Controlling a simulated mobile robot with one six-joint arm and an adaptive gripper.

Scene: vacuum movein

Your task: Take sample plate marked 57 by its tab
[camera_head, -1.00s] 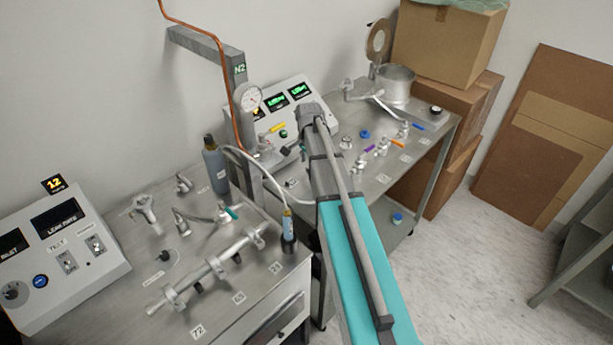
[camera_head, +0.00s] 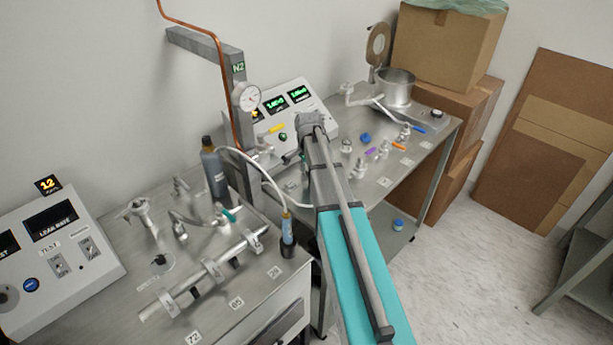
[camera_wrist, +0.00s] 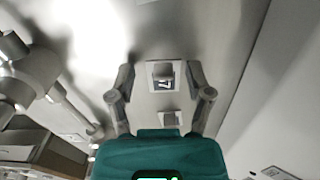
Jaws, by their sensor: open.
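In the wrist view a small pale square plate (camera_wrist: 154,83) with a dark marking lies on a grey metal surface; the last digit looks like a 7, the rest is unclear. A smaller pale piece (camera_wrist: 178,118) lies nearer my palm. My gripper (camera_wrist: 160,67) is open, one finger on each side of the marked plate, with nothing held. I cannot tell its height above the surface. In the head view my arm hides most of the gripper. No plate marked 57 reads clearly there.
In the head view the left bench holds a pipe manifold (camera_head: 205,272), a dark bottle (camera_head: 214,170) and a control box (camera_head: 52,249). The right table (camera_head: 373,195) holds several small fittings and a metal pot (camera_head: 396,88). Cardboard boxes (camera_head: 447,45) stand behind.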

